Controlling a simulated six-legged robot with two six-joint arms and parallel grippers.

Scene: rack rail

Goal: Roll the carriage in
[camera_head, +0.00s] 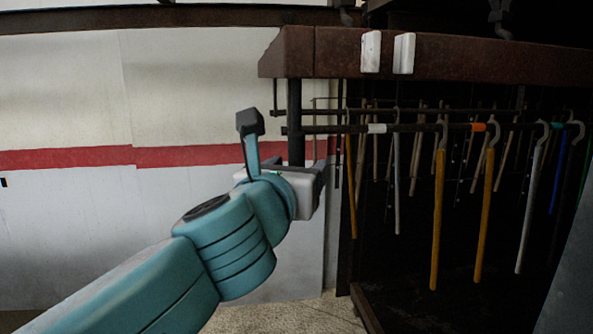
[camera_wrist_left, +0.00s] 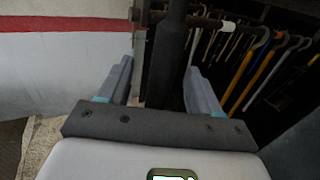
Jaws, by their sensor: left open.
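A rusty brown beam (camera_head: 450,58) with two white blocks (camera_head: 404,54) on its face spans the upper right in the head view. A dark upright post (camera_head: 295,115) hangs below its left end. I cannot tell for sure which part is the carriage. My left gripper (camera_head: 317,180) is at the lower part of this post. In the left wrist view its two grey fingers (camera_wrist_left: 158,75) are open, with the dark post (camera_wrist_left: 172,45) between them. Whether they touch it cannot be told. My right gripper is not in view.
A dark horizontal rod (camera_head: 455,127) with a white band and an orange band runs right from the post. Several hooked tools with yellow, white and blue shafts hang there, one yellow shaft (camera_head: 438,220). A white wall (camera_head: 80,100) with a red stripe stands left.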

